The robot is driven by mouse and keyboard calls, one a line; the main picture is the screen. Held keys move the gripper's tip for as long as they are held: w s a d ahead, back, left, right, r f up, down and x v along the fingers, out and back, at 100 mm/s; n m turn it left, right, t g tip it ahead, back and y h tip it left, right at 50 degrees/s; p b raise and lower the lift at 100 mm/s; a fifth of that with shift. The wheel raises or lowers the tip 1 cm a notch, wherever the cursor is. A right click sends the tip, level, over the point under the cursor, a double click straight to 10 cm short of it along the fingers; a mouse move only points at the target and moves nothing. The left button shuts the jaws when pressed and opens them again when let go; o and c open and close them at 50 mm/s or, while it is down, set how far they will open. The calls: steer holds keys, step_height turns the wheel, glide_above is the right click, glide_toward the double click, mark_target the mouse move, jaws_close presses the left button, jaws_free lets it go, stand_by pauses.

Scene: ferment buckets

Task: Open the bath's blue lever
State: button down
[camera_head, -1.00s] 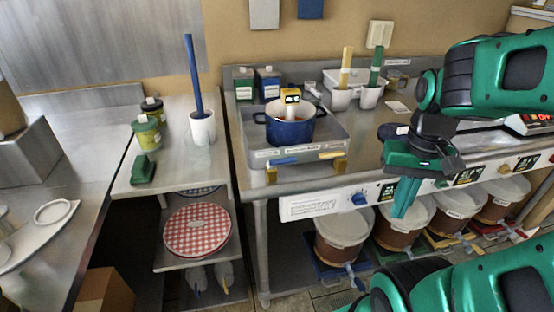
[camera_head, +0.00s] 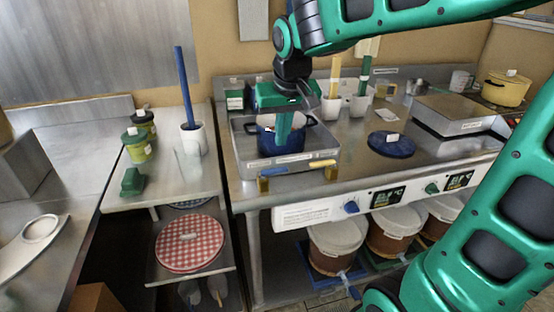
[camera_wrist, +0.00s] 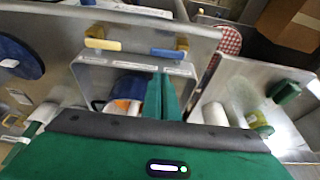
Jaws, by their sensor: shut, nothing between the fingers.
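The bath (camera_head: 333,137) is a grey metal basin on the counter with a blue pot (camera_head: 265,141) inside. Its blue lever (camera_head: 274,171) lies sideways along the front left, beside a brass fitting. A yellow lever (camera_head: 322,164) lies sideways at the front right. In the wrist view the blue lever (camera_wrist: 167,53) and the yellow lever (camera_wrist: 103,45) sit on the bath's front edge, beyond my fingertips. My gripper (camera_head: 284,138) is shut and empty, pointing down over the pot and hiding part of it. It appears apart from the blue lever.
A control panel with a blue knob (camera_head: 351,207) runs below the counter's front edge. A blue lid (camera_head: 391,144) lies right of the bath. White holders with yellow and green handles stand behind. A white cup (camera_head: 193,138) with a blue stick stands left.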

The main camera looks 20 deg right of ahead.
mark_target(274, 172)
steer(key=x, duration=1)
steer(key=shift+s+d, duration=0.1)
steer(key=shift+d, duration=0.1)
stand_by(0.4)
